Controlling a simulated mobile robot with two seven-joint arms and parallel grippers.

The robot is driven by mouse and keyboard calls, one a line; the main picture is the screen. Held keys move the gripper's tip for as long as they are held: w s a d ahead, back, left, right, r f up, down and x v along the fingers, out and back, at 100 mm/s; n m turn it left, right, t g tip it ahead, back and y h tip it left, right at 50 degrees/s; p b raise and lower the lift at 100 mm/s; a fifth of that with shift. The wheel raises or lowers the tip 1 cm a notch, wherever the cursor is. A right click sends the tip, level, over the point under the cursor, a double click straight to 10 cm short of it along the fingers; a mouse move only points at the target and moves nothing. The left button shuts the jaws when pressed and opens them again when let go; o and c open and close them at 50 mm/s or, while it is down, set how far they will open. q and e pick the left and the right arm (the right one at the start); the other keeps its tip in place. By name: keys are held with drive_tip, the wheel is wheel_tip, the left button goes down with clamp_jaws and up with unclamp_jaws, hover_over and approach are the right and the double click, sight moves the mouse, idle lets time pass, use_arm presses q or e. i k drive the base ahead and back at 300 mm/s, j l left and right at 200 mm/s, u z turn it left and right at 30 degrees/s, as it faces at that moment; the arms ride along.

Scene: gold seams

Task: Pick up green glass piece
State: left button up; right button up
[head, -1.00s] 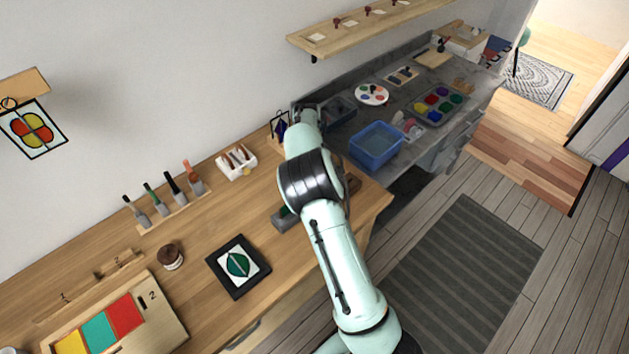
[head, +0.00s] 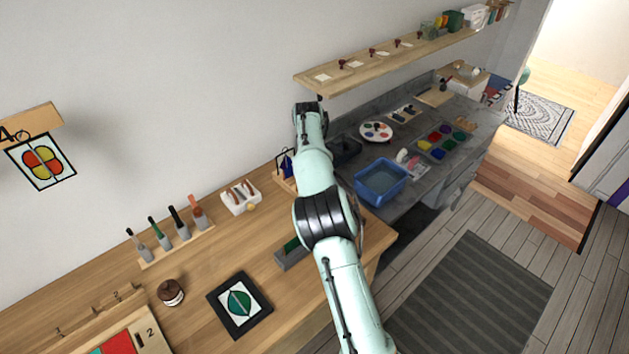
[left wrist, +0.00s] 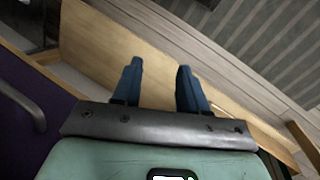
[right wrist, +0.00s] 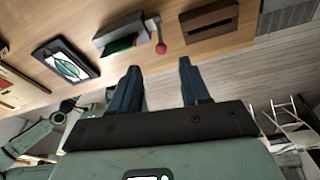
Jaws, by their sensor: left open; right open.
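Several green things are in view, and I cannot tell which is the loose glass piece. One green piece (head: 292,243) stands in a grey holder (head: 292,259) on the wooden bench, beside my arm in the head view. The right wrist view shows this green piece (right wrist: 120,44) in its holder too. A green leaf panel (head: 240,301) lies in a black frame to the left. My right gripper (right wrist: 157,78) is open and empty, with the bench beyond its fingers. My left gripper (left wrist: 155,80) is open and empty, facing a wooden panel and the floor.
A white rack (head: 240,197), tool stand (head: 178,246) and brown jar (head: 171,292) stand on the bench. A blue basin (head: 381,182) is on the grey counter. A red-ended tool (right wrist: 160,47) and brown block (right wrist: 210,22) lie near the holder.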

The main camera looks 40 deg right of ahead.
sight(288, 246)
drive_tip(key=k, duration=1)
